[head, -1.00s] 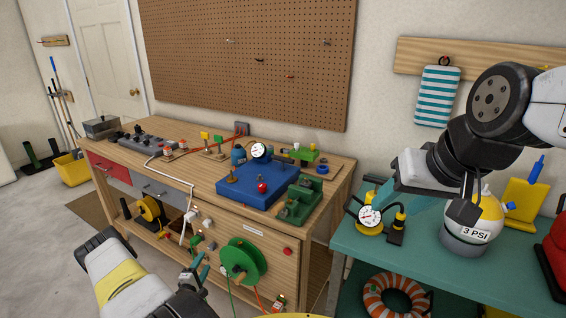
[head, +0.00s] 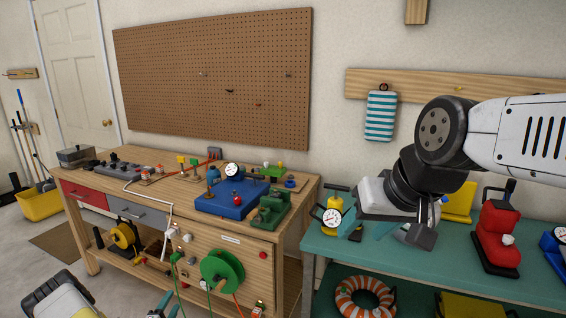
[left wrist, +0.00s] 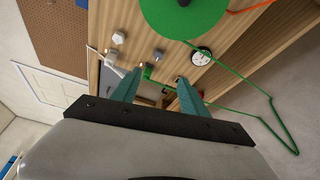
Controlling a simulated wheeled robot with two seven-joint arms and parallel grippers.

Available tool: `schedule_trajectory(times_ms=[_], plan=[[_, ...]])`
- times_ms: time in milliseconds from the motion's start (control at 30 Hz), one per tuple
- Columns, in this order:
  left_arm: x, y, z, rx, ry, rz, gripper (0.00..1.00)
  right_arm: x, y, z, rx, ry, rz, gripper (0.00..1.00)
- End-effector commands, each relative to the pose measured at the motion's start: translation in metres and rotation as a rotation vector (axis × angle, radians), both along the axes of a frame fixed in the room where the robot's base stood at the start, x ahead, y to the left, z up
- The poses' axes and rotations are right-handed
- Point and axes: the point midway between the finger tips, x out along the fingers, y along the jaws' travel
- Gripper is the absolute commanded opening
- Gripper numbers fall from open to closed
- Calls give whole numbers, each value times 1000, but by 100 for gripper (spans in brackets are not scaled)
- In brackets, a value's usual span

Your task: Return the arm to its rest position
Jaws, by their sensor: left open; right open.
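My left gripper (head: 163,307) is at the bottom left of the head view, in front of the wooden workbench and partly cut off by the frame edge. In the left wrist view its two teal fingers (left wrist: 158,92) stand apart with nothing held between them; a small green fitting (left wrist: 148,72) shows in the gap beyond. My right gripper (head: 398,232) hangs over the teal table (head: 440,262) at the right, its jaws open with no object seen in them. It sits right of a yellow pump with a white gauge (head: 332,217) and hides part of the table behind it.
The wooden workbench holds a blue base (head: 232,205) and a green vise-like block (head: 272,208); a green reel (head: 222,270) is on its front. A red block (head: 498,235) stands right of my right gripper. An orange-white ring (head: 364,297) is on the lower shelf.

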Motion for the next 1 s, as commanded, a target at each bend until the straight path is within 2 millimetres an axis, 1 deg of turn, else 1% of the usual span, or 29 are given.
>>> schedule_trajectory(times_ms=[33, 233, 367, 467, 567, 667, 700, 767, 800, 867, 900, 967, 1000], plan=[[5, -3, 8, 2, -7, -19, 52, 0, 0, 0, 0, 1, 0, 52], [19, -15, 35, 0, -20, -101, 52, 0, 0, 0, 0, 1, 0, 52], [31, -28, 62, 1, -33, -178, 52, 0, 0, 0, 0, 2, 0, 52], [42, -42, 89, 5, -41, -258, 52, 0, 0, 0, 0, 2, 0, 52], [51, -61, 121, 11, -45, -354, 52, 0, 0, -1, 0, 2, 0, 52], [58, -85, 160, 25, -43, -470, 52, 0, 0, -1, 0, 2, 0, 52], [60, -98, 178, 33, -40, -526, 52, 0, 0, -1, 0, 2, 0, 52], [61, -121, 209, 51, -28, -623, 52, 0, 0, -1, 0, 2, 0, 52], [59, -137, 231, 67, -18, -691, 52, 0, 0, -1, 0, 2, 0, 52], [53, -161, 261, 95, 7, -790, 52, 0, 0, -1, 0, 2, 0, 52], [47, -177, 280, 117, 25, -854, 52, 0, 0, -1, 0, 2, 0, 52], [36, -199, 307, 154, 58, -943, 52, 0, 0, -1, 0, 2, 0, 52], [27, -213, 324, 183, 81, -999, 52, 0, 0, -1, 0, 2, 0, 52]])
